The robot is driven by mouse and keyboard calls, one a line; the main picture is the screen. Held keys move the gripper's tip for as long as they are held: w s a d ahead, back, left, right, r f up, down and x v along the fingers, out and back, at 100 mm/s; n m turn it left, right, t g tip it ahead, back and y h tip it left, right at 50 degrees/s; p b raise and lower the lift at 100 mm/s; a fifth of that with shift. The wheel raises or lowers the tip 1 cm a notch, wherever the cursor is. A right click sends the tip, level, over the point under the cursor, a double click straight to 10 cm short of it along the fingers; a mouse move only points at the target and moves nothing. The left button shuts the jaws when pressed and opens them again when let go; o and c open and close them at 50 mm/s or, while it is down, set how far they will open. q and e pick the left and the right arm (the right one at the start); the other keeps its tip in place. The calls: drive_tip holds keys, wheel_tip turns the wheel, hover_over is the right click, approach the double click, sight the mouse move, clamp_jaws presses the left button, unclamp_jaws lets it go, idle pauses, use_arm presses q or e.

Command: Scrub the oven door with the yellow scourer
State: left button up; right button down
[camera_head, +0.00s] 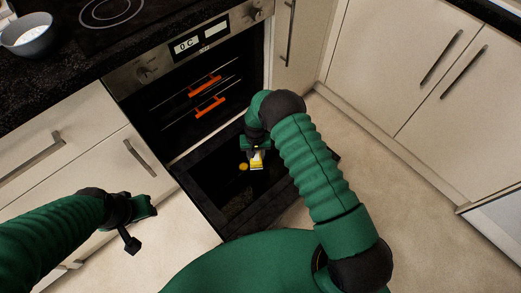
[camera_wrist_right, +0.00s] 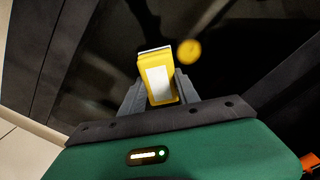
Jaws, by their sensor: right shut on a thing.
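The oven door (camera_head: 206,183) is folded down flat, its dark inner face up. My right gripper (camera_head: 257,155) is above it, shut on the yellow scourer (camera_head: 257,165). In the right wrist view the scourer (camera_wrist_right: 158,65), yellow with a pale face, sits between the grey fingers of the gripper (camera_wrist_right: 158,90). A round yellow spot (camera_head: 243,167) lies just left of the scourer in the head view, and the spot (camera_wrist_right: 188,51) is beyond it to the right in the wrist view. I cannot tell whether the scourer touches the door. My left gripper (camera_head: 138,215) is over the floor; its jaws are unclear.
The oven cavity (camera_head: 190,90) is open, with racks and orange pieces inside. A grey bowl (camera_head: 29,36) stands on the dark worktop at upper left. Cream cupboards (camera_head: 410,60) flank the oven. Bare floor (camera_head: 390,195) lies to the right of my right arm.

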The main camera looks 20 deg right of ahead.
sight(246, 168)
drive_tip(key=shift+s+a+f+p, duration=0.15)
drive_tip(key=shift+s+a, duration=0.2)
drive_tip(key=shift+a, duration=0.5)
drive_tip(key=shift+s+a+p, duration=0.1)
drive_tip(key=shift+s+a, duration=0.3)
drive_tip(key=shift+a, duration=0.5)
drive_tip(key=shift+s+a+f+p, duration=0.15)
drive_tip(key=shift+s+a, duration=0.2)
drive_tip(key=shift+a, duration=0.5)
drive_tip(key=c, duration=1.3)
unclamp_jaws()
drive_tip(key=shift+o, duration=0.8)
drive_tip(key=shift+w, duration=0.1)
drive_tip(key=shift+r, duration=0.1)
drive_tip(key=shift+w+d+f+b, duration=0.1)
drive_tip(key=shift+f+b, duration=0.45)
drive_tip(key=shift+f, duration=0.15)
